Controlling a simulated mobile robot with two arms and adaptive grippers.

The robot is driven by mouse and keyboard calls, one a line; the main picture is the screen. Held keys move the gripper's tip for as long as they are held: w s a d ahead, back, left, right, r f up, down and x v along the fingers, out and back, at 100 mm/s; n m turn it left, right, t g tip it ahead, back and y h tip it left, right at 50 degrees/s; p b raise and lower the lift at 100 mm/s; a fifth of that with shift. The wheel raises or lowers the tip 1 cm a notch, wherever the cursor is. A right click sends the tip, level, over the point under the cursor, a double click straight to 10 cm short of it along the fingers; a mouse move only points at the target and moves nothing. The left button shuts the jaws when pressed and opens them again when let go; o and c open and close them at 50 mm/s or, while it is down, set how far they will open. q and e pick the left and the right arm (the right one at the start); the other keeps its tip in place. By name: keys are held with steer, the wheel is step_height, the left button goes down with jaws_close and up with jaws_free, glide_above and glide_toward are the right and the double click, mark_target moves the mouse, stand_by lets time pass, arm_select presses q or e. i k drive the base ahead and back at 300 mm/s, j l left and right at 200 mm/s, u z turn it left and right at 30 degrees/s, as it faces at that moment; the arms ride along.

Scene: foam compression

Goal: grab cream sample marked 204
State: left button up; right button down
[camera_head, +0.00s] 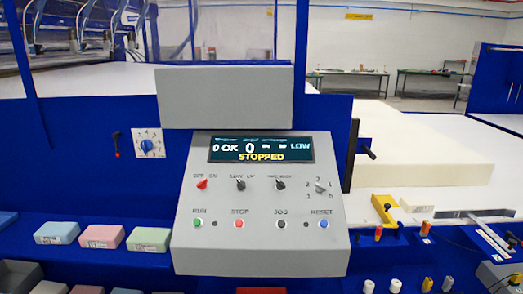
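No block with a readable 204 shows in the head view. A small cream piece (414,213) with what looks like a label lies beside a yellow tool (385,207), right of the control panel; its marking is too small to read. A large cream foam block (425,150) lies on the white bed behind it. On the blue shelf at left, a blue sample (57,233), a pink sample (102,237) and a green sample (149,240) sit in a row, with labels on their fronts that I cannot read clearly. Neither of my grippers is in view.
A grey control panel (260,225) stands in the middle, its display (261,149) reading STOPPED. Part of a lower row of blocks (18,275) shows at bottom left. Orange and white knobs (396,286) stand at lower right. A black lever (367,152) sticks out right of the panel.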

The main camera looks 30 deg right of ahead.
mark_target(410, 204)
steer(key=z, duration=2.2)
steer(key=i+l+z, duration=0.75)
steer(key=i+z, duration=0.35)
steer(key=i, duration=1.1)
